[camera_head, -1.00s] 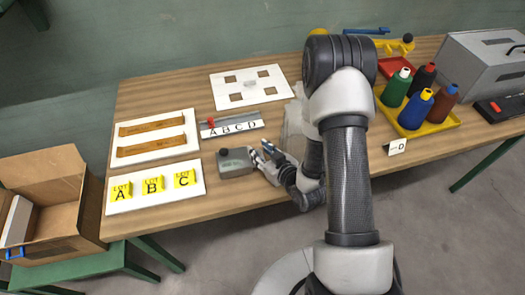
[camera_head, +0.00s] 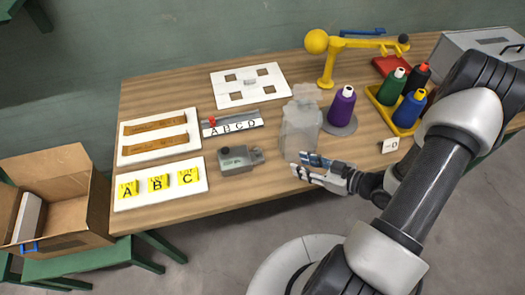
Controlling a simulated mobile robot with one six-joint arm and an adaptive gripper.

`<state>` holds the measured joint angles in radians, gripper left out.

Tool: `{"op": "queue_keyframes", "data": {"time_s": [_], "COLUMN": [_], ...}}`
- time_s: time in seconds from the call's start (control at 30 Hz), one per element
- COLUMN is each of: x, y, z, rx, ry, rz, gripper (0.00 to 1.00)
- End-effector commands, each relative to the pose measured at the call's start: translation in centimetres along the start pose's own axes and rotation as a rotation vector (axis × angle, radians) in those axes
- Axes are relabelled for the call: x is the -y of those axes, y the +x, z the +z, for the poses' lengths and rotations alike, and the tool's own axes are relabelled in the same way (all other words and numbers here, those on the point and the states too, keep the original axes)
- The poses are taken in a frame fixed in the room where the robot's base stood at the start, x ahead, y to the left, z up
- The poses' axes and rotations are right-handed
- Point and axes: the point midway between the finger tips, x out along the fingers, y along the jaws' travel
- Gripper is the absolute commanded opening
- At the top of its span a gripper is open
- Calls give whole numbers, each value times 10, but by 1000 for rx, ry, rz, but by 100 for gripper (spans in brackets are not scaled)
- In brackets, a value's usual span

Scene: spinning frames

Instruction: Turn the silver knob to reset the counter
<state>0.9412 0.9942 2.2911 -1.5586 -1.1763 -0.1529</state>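The counter is a small grey box (camera_head: 236,160) near the front edge of the wooden table, with a dark round button on its top left. The silver knob (camera_head: 257,156) sticks out of its right side and is in plain view. My gripper (camera_head: 296,163) is to the right of the knob, clear of it, with its fingertips pointing left. Its two fingers look apart with nothing between them. The counter's readout is too small to read.
A purple thread cone (camera_head: 342,105) stands on a grey disc, near a yellow arm (camera_head: 328,70). A white board with LOT cards (camera_head: 160,200) lies left of the counter. Bare tabletop lies between counter and gripper.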

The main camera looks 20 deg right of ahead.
Motion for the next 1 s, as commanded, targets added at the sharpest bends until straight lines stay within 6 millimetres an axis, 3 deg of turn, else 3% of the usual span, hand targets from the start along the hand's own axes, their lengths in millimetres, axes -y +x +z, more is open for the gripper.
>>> {"op": "queue_keyframes", "data": {"time_s": [0.17, 0.7, 1.0], "x": [2, 4, 3], "y": [9, 122, 164], "z": [3, 4, 3], "rx": [1, 1, 1], "ry": [-7, -10, -7], "rz": [-13, -13, -10], "gripper": [33, 33, 33]}}
